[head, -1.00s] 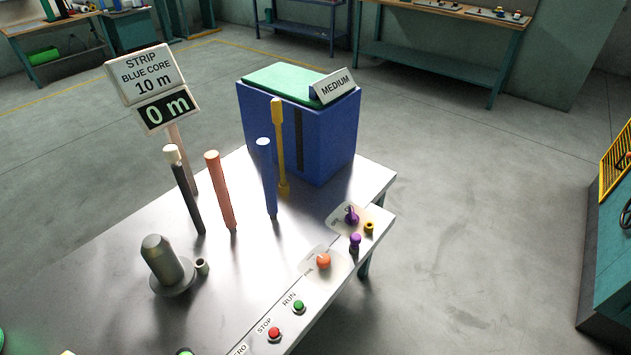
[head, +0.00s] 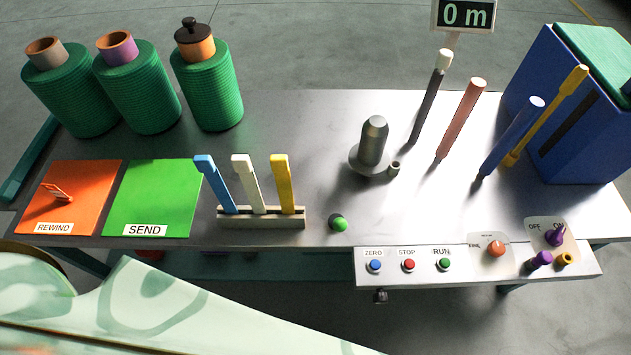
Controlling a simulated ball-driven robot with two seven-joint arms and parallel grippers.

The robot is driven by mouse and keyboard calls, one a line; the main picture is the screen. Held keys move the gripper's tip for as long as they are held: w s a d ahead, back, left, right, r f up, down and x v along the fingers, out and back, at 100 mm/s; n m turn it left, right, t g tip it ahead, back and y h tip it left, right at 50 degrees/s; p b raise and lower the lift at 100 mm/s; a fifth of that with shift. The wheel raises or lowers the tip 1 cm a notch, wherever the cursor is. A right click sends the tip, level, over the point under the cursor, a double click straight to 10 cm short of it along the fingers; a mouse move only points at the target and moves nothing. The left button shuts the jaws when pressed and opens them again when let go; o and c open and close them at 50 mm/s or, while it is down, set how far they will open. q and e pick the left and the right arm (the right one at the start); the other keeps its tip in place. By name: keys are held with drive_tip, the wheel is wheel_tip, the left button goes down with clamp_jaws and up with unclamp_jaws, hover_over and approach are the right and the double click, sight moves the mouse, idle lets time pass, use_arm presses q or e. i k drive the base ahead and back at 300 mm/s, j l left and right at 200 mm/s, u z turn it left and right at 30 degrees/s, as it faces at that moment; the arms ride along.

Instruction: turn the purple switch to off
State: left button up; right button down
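The purple switch (head: 554,238) sits on a pale plate (head: 571,241) at the right end of the control strip. The plate is marked OFF at its upper left and ON at its upper right. The knob's pointer seems to lean up and right, partly over the ON lettering, though it is small. A second purple knob (head: 541,259) and a yellow ring-shaped part (head: 564,259) are just in front of the switch. Neither of my grippers is in view.
The control strip (head: 470,280) also has blue ZERO (head: 375,265), red STOP (head: 409,265) and green RUN (head: 444,264) buttons and an orange knob (head: 496,249). Upright rods and a blue box (head: 570,110) stand behind. Green rolls (head: 208,90) stand at the left.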

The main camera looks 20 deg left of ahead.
sight(554, 238)
drive_tip(key=u, duration=0.3)
drive_tip(key=z, duration=1.65)
